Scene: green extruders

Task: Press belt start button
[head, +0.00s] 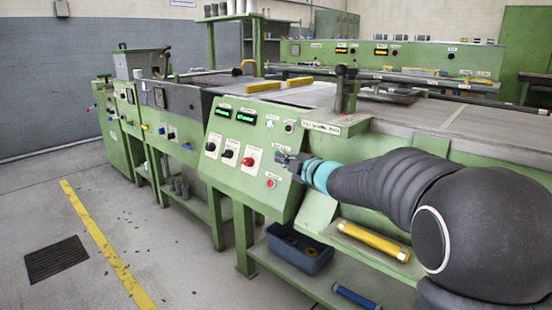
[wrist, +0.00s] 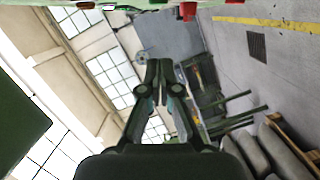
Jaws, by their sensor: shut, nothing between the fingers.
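The green control panel (head: 232,176) is on the near machine in the middle of the head view. It carries two green displays (head: 234,116), black knobs (head: 229,153), a red knob (head: 247,161), small round buttons (head: 271,124) at the upper right and a red button (head: 270,184) low down. Their labels are too small to read, so I cannot tell which is belt start. My gripper (head: 281,158) is shut and empty at the panel's right side; contact cannot be told. In the wrist view my closed fingers (wrist: 158,70) show below the panel's edge and a red knob (wrist: 188,9).
A lever post (head: 345,88) stands on the machine above my gripper.

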